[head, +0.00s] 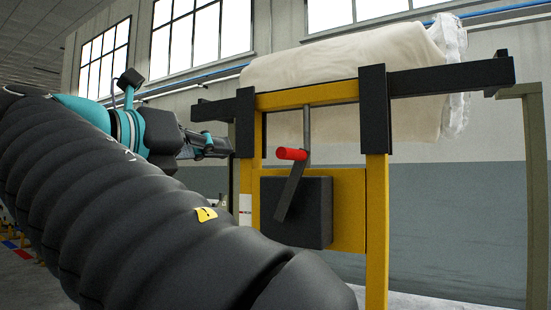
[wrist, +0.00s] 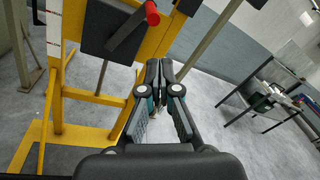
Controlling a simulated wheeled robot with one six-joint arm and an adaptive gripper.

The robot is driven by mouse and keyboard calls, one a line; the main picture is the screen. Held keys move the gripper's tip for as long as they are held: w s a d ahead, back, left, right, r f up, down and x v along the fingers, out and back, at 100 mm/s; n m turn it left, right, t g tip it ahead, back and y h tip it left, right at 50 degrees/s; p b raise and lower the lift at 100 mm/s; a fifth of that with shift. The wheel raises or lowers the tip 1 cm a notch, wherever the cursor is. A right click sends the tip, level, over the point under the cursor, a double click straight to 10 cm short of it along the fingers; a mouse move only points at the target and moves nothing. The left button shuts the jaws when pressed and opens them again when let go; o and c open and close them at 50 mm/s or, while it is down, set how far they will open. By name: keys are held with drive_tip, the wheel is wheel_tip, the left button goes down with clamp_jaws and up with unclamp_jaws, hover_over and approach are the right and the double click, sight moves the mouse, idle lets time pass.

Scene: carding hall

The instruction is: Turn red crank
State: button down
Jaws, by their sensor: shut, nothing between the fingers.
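The crank's red handle (head: 291,154) sticks out from the upper end of a dark crank arm (head: 290,190), in front of a dark box on a yellow frame. The crank arm leans, with the handle at its upper right. My gripper (head: 228,148) is to the left of the handle in the head view, apart from it. In the wrist view the red handle (wrist: 152,13) is at the top, and my gripper (wrist: 160,64) is below it, shut and empty. The crank arm (wrist: 127,28) also shows there, running down-left from the handle.
The yellow frame (head: 376,220) carries dark bars and a large cream roll (head: 345,65). A dark box (head: 313,212) sits behind the crank. In the wrist view a table (wrist: 275,88) with objects stands to the right, with open grey floor (wrist: 215,125) around it.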

drive_tip(key=w+d+f+m+t+b, duration=0.1)
drive_tip(key=w+d+f+b, duration=0.15)
drive_tip(key=w+d, duration=1.05)
drive_tip(key=w+d+f+m+t+b, duration=0.1)
drive_tip(key=w+d+f+b, duration=0.2)
drive_tip(key=d, duration=2)
drive_tip(key=w+d+f+m+t+b, duration=0.15)
drive_tip(key=w+d+b, duration=0.45)
drive_tip(key=d, duration=1.2)
drive_tip(key=w+a+r+n+t+y+p, duration=0.15)
drive_tip(key=a+n+t+y, duration=0.25)
drive_tip(key=a+n+y, duration=1.2)
drive_tip(key=s+a+n+g+y, duration=0.2)
drive_tip(key=s+a+g+y, duration=0.7)
drive_tip(key=y, duration=0.6)
drive_tip(key=w+f+p+x, duration=0.1)
drive_tip(key=p+x, duration=0.2)
drive_tip(key=x, duration=1)
drive_tip(key=shift+m+g, duration=0.35)
drive_tip(key=shift+g, duration=0.1)
drive_tip(key=shift+w+r, duration=0.1)
drive_tip(key=shift+r, duration=0.15)
